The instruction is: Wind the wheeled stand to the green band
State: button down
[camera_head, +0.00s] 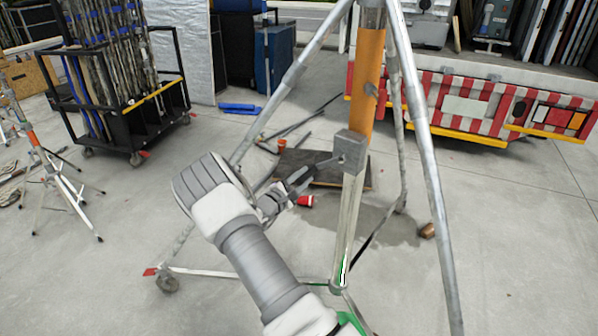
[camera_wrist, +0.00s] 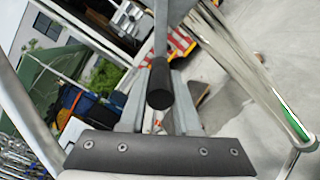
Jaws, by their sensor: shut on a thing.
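The wheeled stand has splayed silver legs and a slanted central column (camera_head: 350,215) with an orange upper section (camera_head: 367,75). A grey crank box (camera_head: 351,150) sits on the column. Its crank arm (camera_head: 325,162) points left toward my gripper (camera_head: 296,182). In the wrist view, my gripper (camera_wrist: 158,115) is shut on the black crank handle (camera_wrist: 160,84), whose end shows between the fingers. A green band (camera_head: 342,270) shows low on the column, and it also shows in the wrist view (camera_wrist: 291,122). The fingertips' contact is small in the head view.
A stand wheel (camera_head: 168,282) rests on the floor at lower left. A black cart of poles (camera_head: 135,115) stands at back left. A red-and-white striped truck bumper (camera_head: 480,105) is at back right. A red-and-white cup-like object (camera_head: 306,201) lies near the column. Floor on the right is open.

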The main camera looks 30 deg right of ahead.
jog(key=s+d+f, duration=0.4)
jog(key=s, duration=0.5)
jog(key=shift+d+f+b, duration=0.25)
jog(key=shift+d+b, duration=0.15)
jog(key=shift+b, duration=0.05)
jog(key=shift+c, duration=2)
grip_release()
jog(key=shift+w, duration=0.1)
jog(key=p+v, duration=0.1)
jog(key=v, duration=0.9)
jog(key=shift+a, duration=0.1)
jog(key=shift+w, duration=0.1)
